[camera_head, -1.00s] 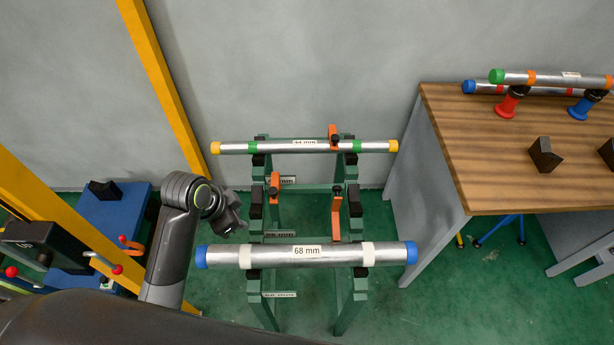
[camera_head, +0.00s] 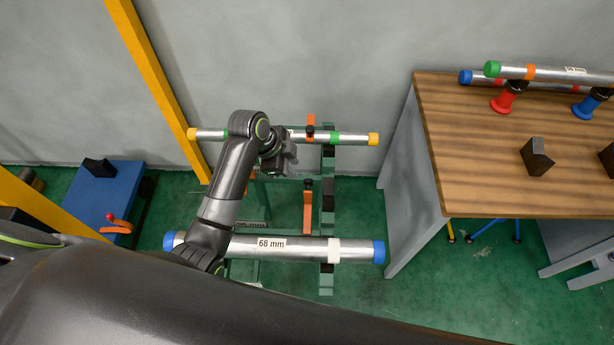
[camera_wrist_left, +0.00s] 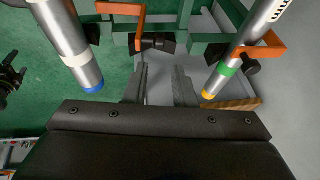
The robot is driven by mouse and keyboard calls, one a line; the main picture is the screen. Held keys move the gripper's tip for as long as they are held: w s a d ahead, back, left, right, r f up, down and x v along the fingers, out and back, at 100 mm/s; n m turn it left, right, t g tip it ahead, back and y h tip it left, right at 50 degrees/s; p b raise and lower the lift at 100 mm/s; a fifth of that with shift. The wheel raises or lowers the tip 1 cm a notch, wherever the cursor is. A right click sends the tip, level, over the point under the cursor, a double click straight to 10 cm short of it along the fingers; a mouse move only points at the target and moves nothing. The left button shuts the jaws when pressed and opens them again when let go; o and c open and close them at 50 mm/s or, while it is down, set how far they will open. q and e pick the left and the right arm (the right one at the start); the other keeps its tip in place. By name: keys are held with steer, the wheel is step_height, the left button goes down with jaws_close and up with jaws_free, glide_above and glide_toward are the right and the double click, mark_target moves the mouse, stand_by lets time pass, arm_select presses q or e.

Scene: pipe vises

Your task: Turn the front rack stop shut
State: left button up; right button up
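The green rack (camera_head: 327,222) carries stops with orange plates and black knobs. One orange stop (camera_head: 307,208) is in the rack's middle, between the two pipes; another orange stop (camera_head: 310,128) stands across the rear pipe. A third orange piece is mostly hidden behind my left arm. I cannot tell which one is the front stop. My left gripper (camera_head: 284,158) is by the rear pipe, above the rack. In the left wrist view its fingers (camera_wrist_left: 160,88) are apart and empty, with one orange stop (camera_wrist_left: 140,28) just beyond them and another (camera_wrist_left: 263,51) to the right.
The 68 mm pipe (camera_head: 300,249) with blue caps lies across the rack's front. The rear pipe (camera_head: 350,138) has yellow caps. A wooden-topped bench (camera_head: 480,160) stands at the right, and a blue stand (camera_head: 110,200) at the left. Yellow posts rise at the left.

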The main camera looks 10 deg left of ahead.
mark_target(307, 181)
arm_select(q)
steer(key=x, duration=0.9)
steer(key=shift+p, duration=0.4)
steer(key=shift+w+f, duration=0.1)
steer(key=shift+f, duration=0.25)
steer(key=shift+d, duration=0.1)
arm_select(e)
steer(key=shift+w+d+r, duration=0.35)
steer(key=shift+w+r, duration=0.2)
steer(key=shift+w, duration=0.25)
arm_select(q)
steer(key=shift+c, duration=0.3)
arm_select(e)
steer(key=shift+d, duration=0.3)
arm_select(q)
jaws_close()
arm_select(e)
steer(key=shift+d, duration=0.1)
